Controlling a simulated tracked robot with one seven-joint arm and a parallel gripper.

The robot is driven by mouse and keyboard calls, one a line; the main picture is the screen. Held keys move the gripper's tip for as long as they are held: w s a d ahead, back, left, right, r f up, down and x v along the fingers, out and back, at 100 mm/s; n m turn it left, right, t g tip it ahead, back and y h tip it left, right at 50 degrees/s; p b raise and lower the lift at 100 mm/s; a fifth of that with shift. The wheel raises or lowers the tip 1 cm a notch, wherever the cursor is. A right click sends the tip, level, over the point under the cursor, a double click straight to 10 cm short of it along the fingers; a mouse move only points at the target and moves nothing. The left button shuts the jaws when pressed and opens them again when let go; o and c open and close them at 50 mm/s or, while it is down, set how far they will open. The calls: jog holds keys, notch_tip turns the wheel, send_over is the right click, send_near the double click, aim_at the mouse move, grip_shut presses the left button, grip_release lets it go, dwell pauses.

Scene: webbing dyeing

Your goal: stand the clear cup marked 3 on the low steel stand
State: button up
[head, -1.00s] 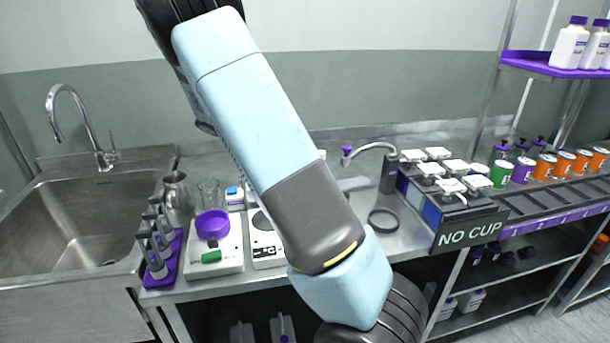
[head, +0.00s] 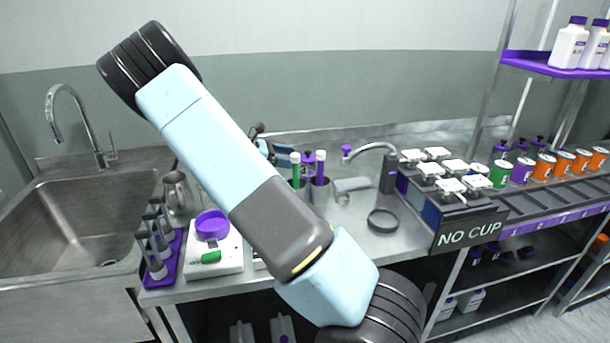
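I cannot make out a clear cup marked 3 in the head view; my own arm crosses the middle of the counter and hides part of it. A low round metal piece (head: 383,221) sits on the counter under the curved spout (head: 372,148). It may be the low steel stand, but I cannot tell for sure. My gripper cannot be made out; the arm's upper end bends away behind its own links at the upper left.
A steel sink (head: 80,215) is at left. A purple rack (head: 162,262) and a white device (head: 228,258) with a purple ring (head: 212,224) stand near the front edge. Orange jars (head: 545,166) line the right.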

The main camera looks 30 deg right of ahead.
aim_at(301, 158)
jog(key=shift+x, duration=3.45)
jog(key=shift+r, duration=0.1)
jog(key=shift+c, duration=0.4)
grip_shut()
notch_tip(301, 158, up, 18)
